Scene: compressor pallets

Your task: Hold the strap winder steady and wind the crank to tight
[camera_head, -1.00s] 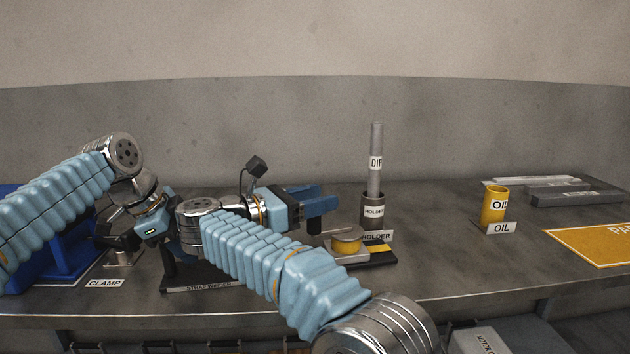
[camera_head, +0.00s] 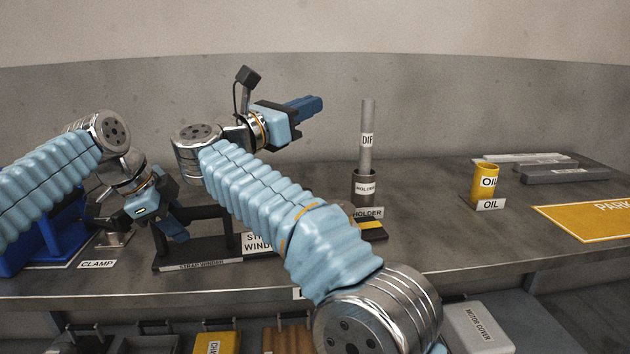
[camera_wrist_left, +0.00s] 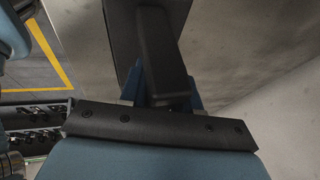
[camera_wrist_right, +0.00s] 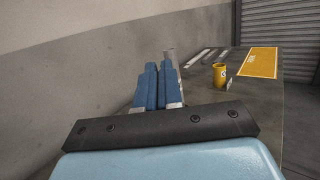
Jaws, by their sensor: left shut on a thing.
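The strap winder (camera_head: 228,236) is a dark frame on a flat base with a label on its front edge, at the left of the bench. My left gripper (camera_head: 174,232) is shut on the winder's left side. In the left wrist view its blue fingers (camera_wrist_left: 165,92) lie on both sides of a dark upright (camera_wrist_left: 160,45). My right gripper (camera_head: 308,106) is raised above the bench, well clear of the winder, and empty. Its fingers (camera_wrist_right: 158,72) lie close together. I cannot make out the crank; my right arm covers the area right of the winder.
A blue clamp (camera_head: 40,240) stands at the far left. A grey rod stands in a holder (camera_head: 365,188), with a yellow and black block (camera_head: 371,228) near it. A yellow oil cup (camera_head: 484,180), grey bars (camera_head: 560,172) and an orange mat (camera_head: 590,222) are on the right.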

